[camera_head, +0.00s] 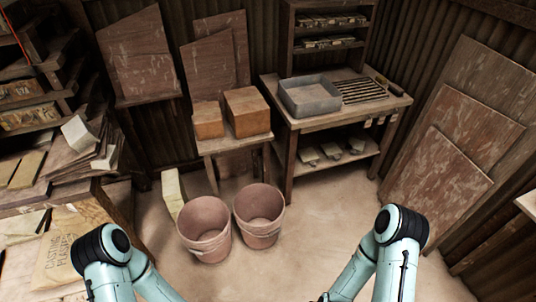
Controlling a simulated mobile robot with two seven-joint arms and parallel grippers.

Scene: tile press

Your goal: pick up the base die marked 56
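I cannot make out a base die marked 56; no such number is readable in the head view. Rows of small dark blocks (330,43) sit on the rack's shelves at the back, too small to tell what they are. Several pale-topped pieces (331,150) lie on the bench's lower shelf, also without readable marks. My two arms show at the bottom left and bottom right, bent, with their forearms running out of the lower edge. Neither gripper can be made out in the picture.
A wooden bench (300,122) carries a grey tray (309,96) and a slatted rack (363,91). Left of it, two wooden boxes (247,111) stand on a small table. Two pinkish buckets (205,229) stand on the floor. Boards (440,180) lean at right. Floor between is clear.

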